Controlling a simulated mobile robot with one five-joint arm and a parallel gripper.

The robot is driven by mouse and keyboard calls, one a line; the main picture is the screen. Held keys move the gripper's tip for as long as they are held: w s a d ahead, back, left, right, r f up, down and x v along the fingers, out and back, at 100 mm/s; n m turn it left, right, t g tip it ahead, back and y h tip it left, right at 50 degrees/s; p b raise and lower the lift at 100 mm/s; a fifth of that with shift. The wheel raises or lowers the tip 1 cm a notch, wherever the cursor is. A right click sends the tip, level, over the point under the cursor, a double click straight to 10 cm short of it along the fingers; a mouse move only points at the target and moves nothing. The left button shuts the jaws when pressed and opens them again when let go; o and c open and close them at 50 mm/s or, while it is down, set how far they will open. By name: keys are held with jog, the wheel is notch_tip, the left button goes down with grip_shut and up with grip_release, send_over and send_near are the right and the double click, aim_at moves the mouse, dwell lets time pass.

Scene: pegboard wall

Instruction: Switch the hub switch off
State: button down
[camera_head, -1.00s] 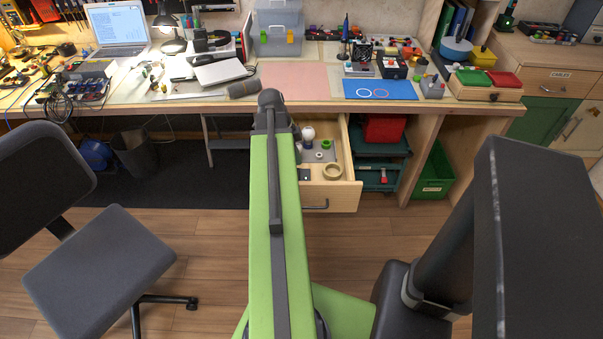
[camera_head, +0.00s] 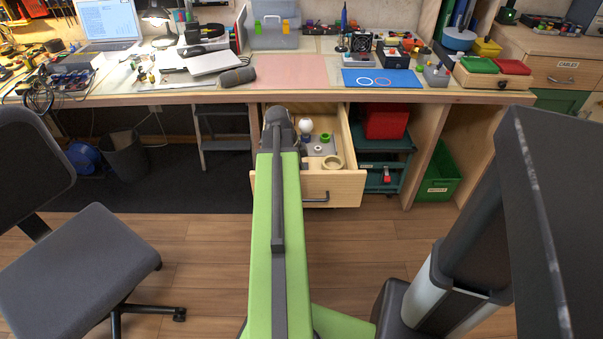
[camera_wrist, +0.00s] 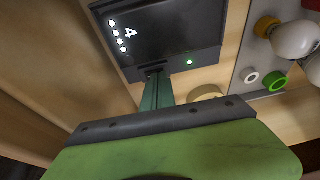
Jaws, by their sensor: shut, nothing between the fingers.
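In the wrist view a dark box (camera_wrist: 175,32), apparently the hub, shows a white "4", several white dots and a small lit green light (camera_wrist: 189,62). My gripper (camera_wrist: 154,76) is shut and empty; its narrow teal fingers reach up to the box's near edge, beside a small dark slot (camera_wrist: 153,68). I cannot tell whether the tips touch it, nor make out the switch clearly. In the head view my green arm (camera_head: 278,220) reaches toward the open drawer (camera_head: 335,188), and its end hides the gripper and the box.
The drawer holds a tape roll (camera_head: 332,162), which also shows in the wrist view (camera_wrist: 207,94), a white ball (camera_head: 305,126) and a green ring (camera_wrist: 274,81). The workbench edge (camera_head: 220,97) runs above it. An office chair (camera_head: 75,260) stands at left.

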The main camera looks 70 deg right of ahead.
jog(key=shift+w+d+f+b, duration=0.1)
jog(key=shift+d+f+b, duration=0.1)
jog(key=shift+f+b, duration=0.45)
jog(key=shift+d+r, duration=0.1)
jog(key=shift+r, duration=0.2)
